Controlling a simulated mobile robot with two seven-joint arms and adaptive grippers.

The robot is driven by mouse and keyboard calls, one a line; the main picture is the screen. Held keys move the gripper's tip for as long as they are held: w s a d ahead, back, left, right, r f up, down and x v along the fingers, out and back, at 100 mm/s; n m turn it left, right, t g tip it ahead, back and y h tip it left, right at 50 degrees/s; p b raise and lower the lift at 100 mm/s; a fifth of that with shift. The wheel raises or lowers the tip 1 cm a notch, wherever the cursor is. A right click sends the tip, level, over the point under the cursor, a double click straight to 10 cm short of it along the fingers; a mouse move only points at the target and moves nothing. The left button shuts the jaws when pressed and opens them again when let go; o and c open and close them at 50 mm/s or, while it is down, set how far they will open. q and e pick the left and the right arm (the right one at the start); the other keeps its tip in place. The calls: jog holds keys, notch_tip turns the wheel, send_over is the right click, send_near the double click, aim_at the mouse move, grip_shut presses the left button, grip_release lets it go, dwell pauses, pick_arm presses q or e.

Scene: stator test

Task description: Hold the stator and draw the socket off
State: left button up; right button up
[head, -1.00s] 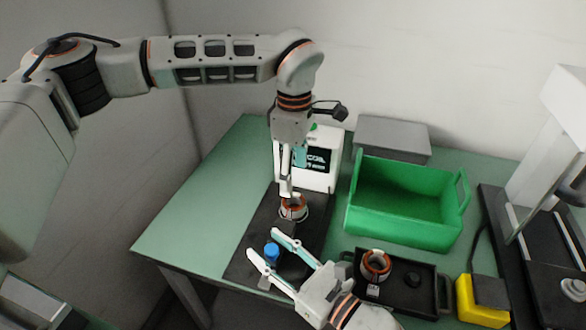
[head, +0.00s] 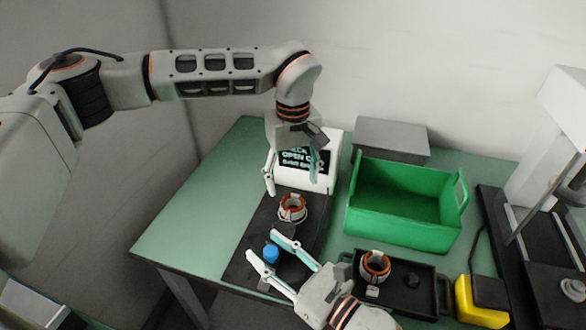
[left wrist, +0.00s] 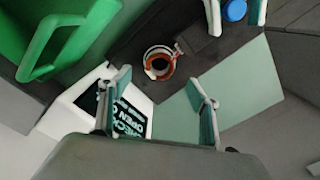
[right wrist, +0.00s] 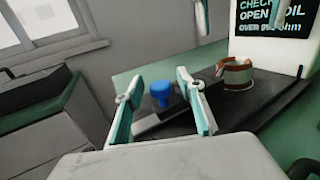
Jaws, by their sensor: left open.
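A stator (head: 292,208), a ring with orange-brown windings and a pale band, stands on the dark mat (head: 247,262). It also shows in the left wrist view (left wrist: 160,62) and the right wrist view (right wrist: 236,73). My left gripper (head: 291,186) is open and empty above the stator, its fingers spread to either side.
A white tester (head: 307,161) with a lit screen reading "check open coil" stands behind the stator. A green bin (head: 402,232) is at right. A black tray (head: 425,290) holds a second stator (head: 375,266). A yellow block (head: 480,305) lies farther right. The table's left side is clear.

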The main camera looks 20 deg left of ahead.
aim_at(293, 204)
pick_arm(q)
notch_tip(293, 204, down, 9)
jog(key=shift+r, duration=0.1)
dwell(0.3)
jog(key=c, duration=1.5)
pick_arm(e)
grip_shut()
